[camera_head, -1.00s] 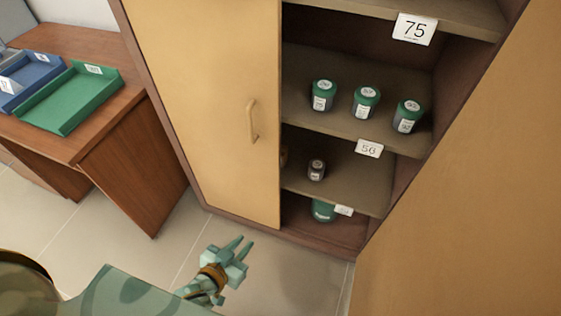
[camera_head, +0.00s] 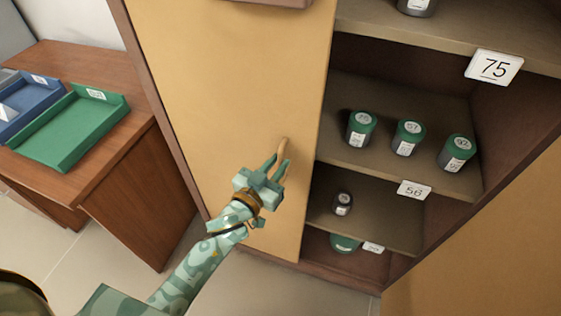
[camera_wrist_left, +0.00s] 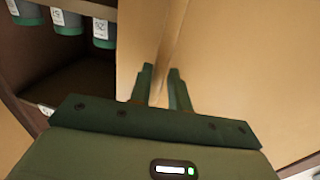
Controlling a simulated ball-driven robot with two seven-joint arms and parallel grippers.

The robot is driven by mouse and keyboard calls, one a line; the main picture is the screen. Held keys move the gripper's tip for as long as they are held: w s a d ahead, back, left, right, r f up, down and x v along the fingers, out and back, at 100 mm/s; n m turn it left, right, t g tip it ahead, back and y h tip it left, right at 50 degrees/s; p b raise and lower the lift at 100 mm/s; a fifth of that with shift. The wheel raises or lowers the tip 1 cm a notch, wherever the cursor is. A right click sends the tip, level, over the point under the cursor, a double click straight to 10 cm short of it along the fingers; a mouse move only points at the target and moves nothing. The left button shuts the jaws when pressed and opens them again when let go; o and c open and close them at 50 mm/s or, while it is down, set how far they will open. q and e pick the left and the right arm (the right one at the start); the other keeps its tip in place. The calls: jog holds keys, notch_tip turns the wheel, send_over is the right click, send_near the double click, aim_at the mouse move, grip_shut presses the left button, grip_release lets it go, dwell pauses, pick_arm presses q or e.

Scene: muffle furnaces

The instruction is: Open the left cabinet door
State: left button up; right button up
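The left cabinet door (camera_head: 215,85) is tan and covers the left half of the cabinet in the head view. Its curved handle (camera_head: 285,147) is near the right edge of the door, partly hidden by my fingers. My left gripper (camera_head: 277,170) is at the handle with its two fingers apart, one on each side of it. In the left wrist view, the fingers (camera_wrist_left: 161,82) stand apart in front of the door (camera_wrist_left: 235,65), with the handle (camera_wrist_left: 174,40) running down between them. Firm contact cannot be told. My right gripper is not in view.
The open right half has shelves with several green-capped jars (camera_head: 408,138), a small dark jar (camera_head: 342,204) and number labels (camera_head: 494,67). A tan panel (camera_head: 490,235) stands at right. A desk (camera_head: 135,150) with green (camera_head: 75,130) and blue trays (camera_head: 30,105) is at left.

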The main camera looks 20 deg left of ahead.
pick_arm(q)
jog(key=shift+x, duration=0.85)
jog(key=shift+s+d, duration=0.1)
grip_shut()
